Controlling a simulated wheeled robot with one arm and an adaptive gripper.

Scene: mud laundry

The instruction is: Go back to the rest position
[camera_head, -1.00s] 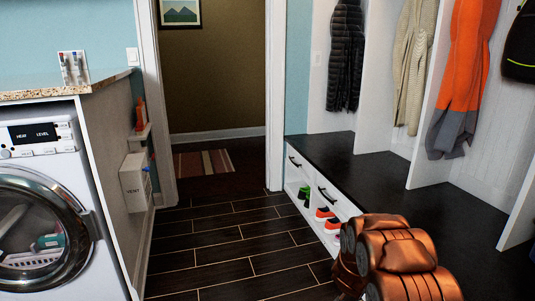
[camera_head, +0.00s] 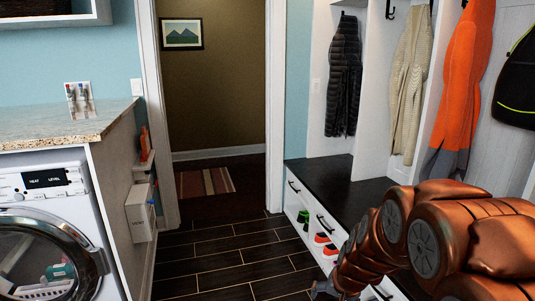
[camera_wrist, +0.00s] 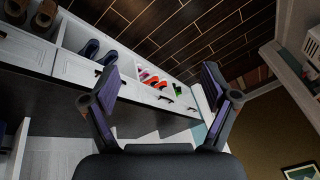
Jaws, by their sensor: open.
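My gripper (camera_wrist: 160,88) is open in the wrist view, with its two dark fingers spread wide and nothing between them. Beyond the fingers are the drawers and shoe cubbies of the bench and the dark tiled floor. In the head view my copper-coloured arm reaches in from the lower right, in front of the bench (camera_head: 345,192).
A washing machine (camera_head: 70,195) under a speckled counter (camera_head: 60,134) stands at the left. The tiled floor (camera_head: 225,250) is clear up to the open doorway. Coats, including an orange one (camera_head: 465,80), hang above the bench.

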